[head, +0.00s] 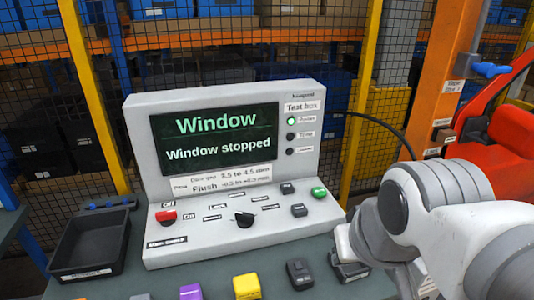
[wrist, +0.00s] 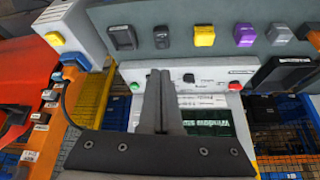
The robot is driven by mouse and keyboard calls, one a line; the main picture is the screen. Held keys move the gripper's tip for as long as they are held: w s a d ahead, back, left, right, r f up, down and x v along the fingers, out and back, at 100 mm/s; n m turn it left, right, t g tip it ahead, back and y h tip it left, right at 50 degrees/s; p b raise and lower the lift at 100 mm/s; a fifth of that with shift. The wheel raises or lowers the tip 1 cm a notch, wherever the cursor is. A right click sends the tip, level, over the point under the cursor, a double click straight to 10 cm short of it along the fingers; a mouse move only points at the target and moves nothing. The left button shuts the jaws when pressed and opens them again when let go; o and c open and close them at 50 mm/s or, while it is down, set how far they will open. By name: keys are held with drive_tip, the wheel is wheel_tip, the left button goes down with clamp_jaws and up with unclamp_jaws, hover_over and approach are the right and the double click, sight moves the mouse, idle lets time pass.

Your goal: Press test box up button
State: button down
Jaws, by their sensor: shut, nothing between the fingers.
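The test box (head: 140,110) is a pale console on the bench, with a dark screen (head: 214,138) reading "Window" and "Window stopped". Its sloped panel has a red switch (head: 166,215) marked Off and On, a black knob (head: 243,218), two small grey buttons (head: 287,188) (head: 299,210) and a green button (head: 319,192). I cannot read which is the up button. In the wrist view, my gripper (wrist: 158,73) is shut and empty, its dark fingers in front of the panel between the green button (wrist: 135,87) and black knob (wrist: 189,78). The fingers hide part of the panel; contact cannot be told.
Several small coloured blocks, including a yellow one (head: 246,287) and a purple one (head: 190,292), line the bench's near side. A black tray (head: 90,247) is left of the test box. An orange post (head: 447,85) and red body part (head: 490,150) are at right. Mesh fencing stands behind.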

drive_tip(key=w+a+r+m+t+y+p, duration=0.1)
drive_tip(key=w+a+r+m+y+p, duration=0.15)
drive_tip(key=w+m, duration=0.95)
drive_tip(key=w+a+r+m+y+p, duration=0.25)
drive_tip(key=w+m, duration=0.45)
drive_tip(key=w, duration=0.9)
drive_tip(key=w+d+f+m+t+h+p, duration=0.1)
drive_tip(key=w+d+f+m, duration=0.1)
drive_tip(key=w+f+m, duration=0.7)
drive_tip(key=w+d+f+m+t+h+p, duration=0.1)
drive_tip(key=w+d+f+m+p, duration=0.1)
drive_tip(key=w+f+m, duration=0.7)
drive_tip(key=w+d+m, duration=0.1)
drive_tip(key=w+m, duration=0.3)
drive_tip(key=shift+m, duration=0.3)
drive_tip(key=shift+w+f, duration=0.1)
drive_tip(key=shift+f, duration=0.05)
